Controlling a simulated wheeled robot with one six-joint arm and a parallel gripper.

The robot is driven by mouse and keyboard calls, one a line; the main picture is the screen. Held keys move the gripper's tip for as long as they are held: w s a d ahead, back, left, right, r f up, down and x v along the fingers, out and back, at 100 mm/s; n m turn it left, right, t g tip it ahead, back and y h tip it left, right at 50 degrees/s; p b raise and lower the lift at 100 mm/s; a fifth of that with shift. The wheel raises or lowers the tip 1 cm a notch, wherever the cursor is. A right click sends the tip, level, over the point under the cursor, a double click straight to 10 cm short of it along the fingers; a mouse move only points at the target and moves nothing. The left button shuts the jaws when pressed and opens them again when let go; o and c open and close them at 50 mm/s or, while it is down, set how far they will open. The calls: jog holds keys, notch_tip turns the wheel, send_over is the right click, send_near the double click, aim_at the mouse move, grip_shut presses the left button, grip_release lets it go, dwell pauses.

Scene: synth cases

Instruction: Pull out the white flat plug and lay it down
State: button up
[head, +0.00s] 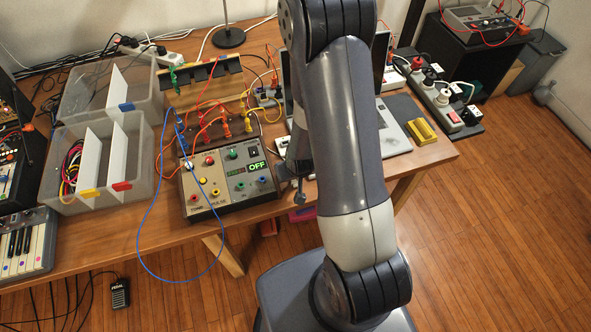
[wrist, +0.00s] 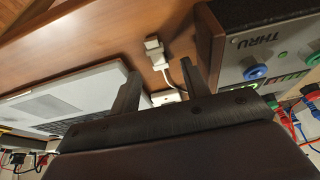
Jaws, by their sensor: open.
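A small white plug-like piece (wrist: 154,46) with a white cord shows on the wooden table in the wrist view, just beyond the fingertips. I cannot tell whether it is one plug or a plug seated in a socket piece. A second white block (wrist: 166,97) lies nearer, between the fingers and partly hidden by the gripper body. My gripper (wrist: 160,68) is open and empty, with its fingers on either side of the cord. In the head view my arm hides most of this spot.
A wood-sided instrument (wrist: 212,45) stands close by my right finger, and a laptop (wrist: 70,95) lies to the left. Clear bins (head: 145,190) stand at the left.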

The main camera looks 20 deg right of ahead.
jog(key=v, duration=1)
jog(key=shift+r+p, duration=0.25)
jog(key=shift+p, duration=0.15)
jog(key=shift+s+f, duration=0.1)
jog(key=x, duration=1)
jog(key=shift+f+b, duration=0.35)
jog(key=shift+b, duration=0.05)
jog(key=shift+r+p, duration=0.45)
jog(key=shift+r, duration=0.4)
